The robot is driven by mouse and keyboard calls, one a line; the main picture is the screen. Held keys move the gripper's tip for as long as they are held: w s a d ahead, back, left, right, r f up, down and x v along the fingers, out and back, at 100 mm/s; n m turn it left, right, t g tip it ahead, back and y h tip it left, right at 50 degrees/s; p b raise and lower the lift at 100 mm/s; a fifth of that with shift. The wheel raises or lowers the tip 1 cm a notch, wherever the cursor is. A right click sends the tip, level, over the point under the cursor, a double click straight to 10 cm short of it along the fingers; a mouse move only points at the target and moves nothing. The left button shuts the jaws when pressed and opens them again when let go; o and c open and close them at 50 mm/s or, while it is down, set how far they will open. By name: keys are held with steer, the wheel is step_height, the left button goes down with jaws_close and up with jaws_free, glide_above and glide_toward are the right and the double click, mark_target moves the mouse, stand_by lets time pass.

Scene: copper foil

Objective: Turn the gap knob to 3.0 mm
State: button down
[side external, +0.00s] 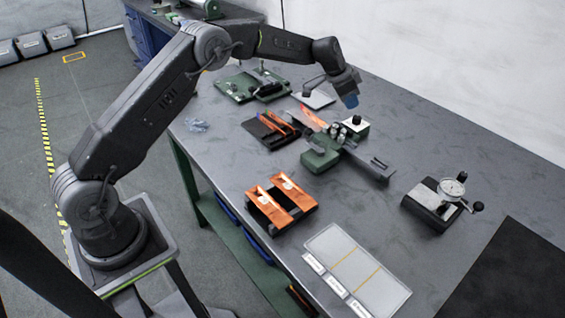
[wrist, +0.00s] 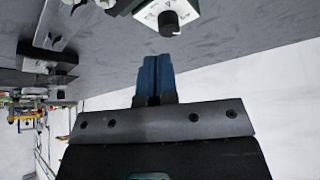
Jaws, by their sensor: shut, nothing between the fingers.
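The gap knob (wrist: 169,22) is a black knob on a white dial plate at the top of the wrist view. In the side view the knob (side external: 355,119) sits on the white-topped green block of the roller machine (side external: 320,160), with a copper strip (side external: 312,117) at the machine's far side. The dial marks are too small to read. My gripper (wrist: 157,58) has blue fingers, which are shut together and empty. In the side view my gripper (side external: 351,103) hangs just above and behind the knob, apparently apart from it.
A green plate with fittings (side external: 236,95) and a black tray (side external: 262,128) with copper pieces lie farther left. Copper sheets on a black stand (side external: 280,203), a labelled tray (side external: 325,238) and a dial gauge (side external: 452,188) stand nearer. A black mat (side external: 510,270) covers the right corner.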

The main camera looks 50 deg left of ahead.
mark_target(348, 122)
steer(key=shift+f, duration=2.85)
steer(key=shift+a, duration=0.15)
steer(key=shift+w+a+f, duration=0.1)
steer(key=shift+w+a, duration=0.2)
steer(key=shift+a, duration=0.3)
steer(key=shift+w+a, duration=0.25)
steer(key=shift+a, duration=0.1)
